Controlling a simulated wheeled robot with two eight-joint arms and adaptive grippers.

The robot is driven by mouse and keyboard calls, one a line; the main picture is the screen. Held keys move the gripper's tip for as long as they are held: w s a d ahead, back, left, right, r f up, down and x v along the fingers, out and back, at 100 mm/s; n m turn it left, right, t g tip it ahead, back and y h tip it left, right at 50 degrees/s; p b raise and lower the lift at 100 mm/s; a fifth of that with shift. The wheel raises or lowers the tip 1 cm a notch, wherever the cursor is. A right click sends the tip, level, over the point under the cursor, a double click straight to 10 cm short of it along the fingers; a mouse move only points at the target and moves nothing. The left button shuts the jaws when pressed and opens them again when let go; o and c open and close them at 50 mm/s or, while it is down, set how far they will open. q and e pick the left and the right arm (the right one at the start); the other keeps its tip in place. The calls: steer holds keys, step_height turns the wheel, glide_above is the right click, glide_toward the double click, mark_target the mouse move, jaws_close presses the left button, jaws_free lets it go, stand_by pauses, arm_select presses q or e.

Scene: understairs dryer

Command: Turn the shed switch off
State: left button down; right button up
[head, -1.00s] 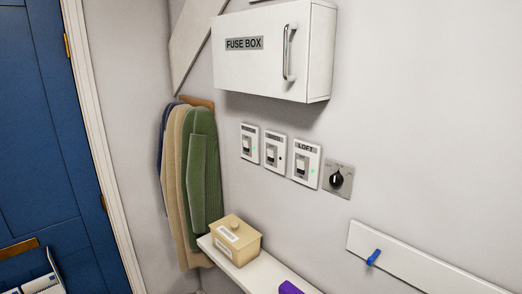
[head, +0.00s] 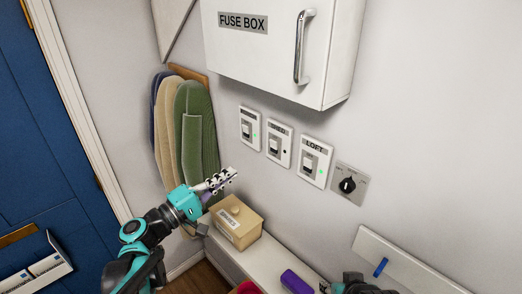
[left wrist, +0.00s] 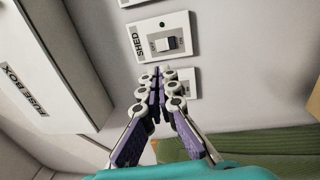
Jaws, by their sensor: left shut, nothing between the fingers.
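The shed switch (head: 279,144) is the middle one of three white wall plates under the fuse box. In the left wrist view the plate labelled SHED (left wrist: 163,40) is just beyond the fingertips, with a pale rocker and a dark green dot. My left gripper (head: 229,175) is shut and empty, below and left of the switches, apart from them in the head view. Part of my right arm or gripper (head: 352,284) shows at the bottom edge; its fingers are not clear.
The loft switch (head: 315,161) is to the right and another switch (head: 249,128) to the left. A rotary knob (head: 348,185) is further right. The fuse box (head: 270,45) juts out above. A tan box (head: 237,222) and purple object (head: 297,281) sit on the shelf (head: 260,259) below.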

mark_target(273, 143)
arm_select(q)
steer(key=x, duration=1.4)
steer(key=shift+w+d+r, duration=0.1)
steer(key=shift+w+d, duration=0.15)
steer(key=shift+w, duration=0.05)
steer(key=shift+s+a, duration=0.1)
steer(key=shift+a, duration=0.05)
